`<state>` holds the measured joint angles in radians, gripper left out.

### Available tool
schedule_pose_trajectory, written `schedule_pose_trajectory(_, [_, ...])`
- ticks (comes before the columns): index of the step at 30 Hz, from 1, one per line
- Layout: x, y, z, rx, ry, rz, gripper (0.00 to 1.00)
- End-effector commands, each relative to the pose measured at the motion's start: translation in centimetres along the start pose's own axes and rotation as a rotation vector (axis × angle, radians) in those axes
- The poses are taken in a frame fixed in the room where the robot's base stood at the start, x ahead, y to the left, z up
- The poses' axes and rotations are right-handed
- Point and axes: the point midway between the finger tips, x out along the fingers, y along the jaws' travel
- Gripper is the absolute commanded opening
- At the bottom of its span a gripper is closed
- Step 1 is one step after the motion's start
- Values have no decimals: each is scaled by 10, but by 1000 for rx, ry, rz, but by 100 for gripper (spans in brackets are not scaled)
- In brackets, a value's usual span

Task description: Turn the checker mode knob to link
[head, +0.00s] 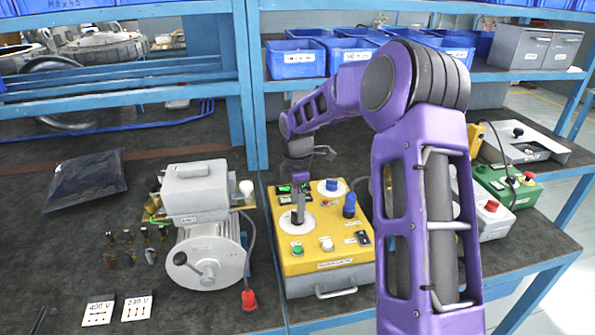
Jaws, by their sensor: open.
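The checker is a yellow box (318,266) on the dark bench, right of the grey motor. A large white dial (284,222) lies on its top left, with any knob there mostly hidden behind my gripper. A smaller white dial with a blue knob (331,185) is at the back, and an upright blue part (349,206) is at the right. Their labels are too small to read, so I cannot tell which is the mode knob. My gripper (298,212) is open, pointing down over the large white dial. Contact with the knob cannot be told.
The grey motor (210,258) with a red-tipped cable stands close on the left. My purple arm covers the area right of the checker. A green box (510,187) and a box with a red button (492,222) are farther right. Blue shelves (340,14) stand behind.

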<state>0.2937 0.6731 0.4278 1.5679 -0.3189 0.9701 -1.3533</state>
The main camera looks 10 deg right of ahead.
Motion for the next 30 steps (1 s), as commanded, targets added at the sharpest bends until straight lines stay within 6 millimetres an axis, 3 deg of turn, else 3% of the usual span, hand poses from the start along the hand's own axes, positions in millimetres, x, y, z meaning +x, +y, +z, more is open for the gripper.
schedule_pose_trajectory(9, [-82,1,0,0,0,5,76])
schedule_pose_trajectory(15, [-122,0,0,0,0,4,76])
schedule_pose_trajectory(21, [-142,0,0,-1,0,1,76])
schedule_pose_trajectory(30, [-146,0,0,-1,0,1,76])
